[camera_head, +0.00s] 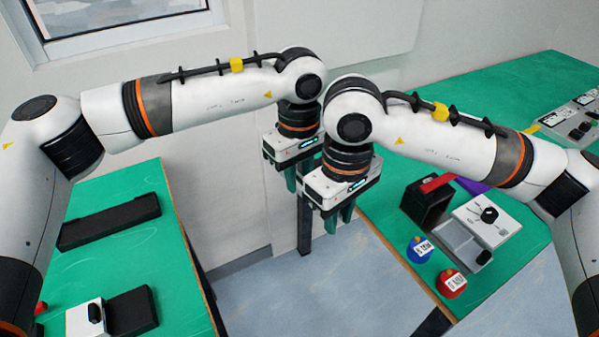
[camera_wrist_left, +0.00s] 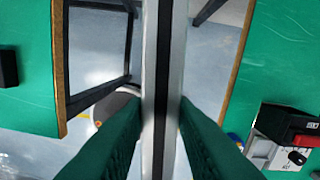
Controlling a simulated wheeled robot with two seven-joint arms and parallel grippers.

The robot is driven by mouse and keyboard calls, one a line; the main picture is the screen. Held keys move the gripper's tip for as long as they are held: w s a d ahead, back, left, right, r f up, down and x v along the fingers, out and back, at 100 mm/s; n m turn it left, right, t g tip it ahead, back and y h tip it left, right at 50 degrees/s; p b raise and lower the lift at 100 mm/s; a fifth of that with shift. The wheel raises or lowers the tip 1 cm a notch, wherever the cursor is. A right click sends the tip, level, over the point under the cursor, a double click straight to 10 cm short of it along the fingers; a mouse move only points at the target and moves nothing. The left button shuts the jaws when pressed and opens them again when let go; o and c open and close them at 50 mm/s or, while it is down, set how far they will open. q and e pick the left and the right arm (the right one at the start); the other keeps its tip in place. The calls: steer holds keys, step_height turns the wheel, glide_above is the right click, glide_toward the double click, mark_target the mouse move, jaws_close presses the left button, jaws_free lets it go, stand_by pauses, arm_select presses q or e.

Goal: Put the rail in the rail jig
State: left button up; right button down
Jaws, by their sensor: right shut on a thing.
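The rail (camera_wrist_left: 165,60) is a long silver-grey bar with a black stripe; it runs through the left wrist view from top to bottom. The green fingers of my left gripper (camera_wrist_left: 161,110) stand on either side of it; whether they press on it is unclear. In the head view my left gripper (camera_head: 291,180) and my right gripper (camera_head: 333,220) hang close together, pointing down, over the gap between the tables. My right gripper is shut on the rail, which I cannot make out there. A long black holder (camera_head: 110,220) on the left table may be the rail jig.
The left green table (camera_head: 150,255) also holds a white and black fixture (camera_head: 132,312). The right green table (camera_head: 385,215) carries a black box (camera_head: 427,207), a white device (camera_head: 487,218), and blue (camera_head: 419,250) and red (camera_head: 452,284) round containers. Floor shows between the tables.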

steer(key=c, duration=1.1)
jaws_free()
steer(key=shift+r, duration=0.1)
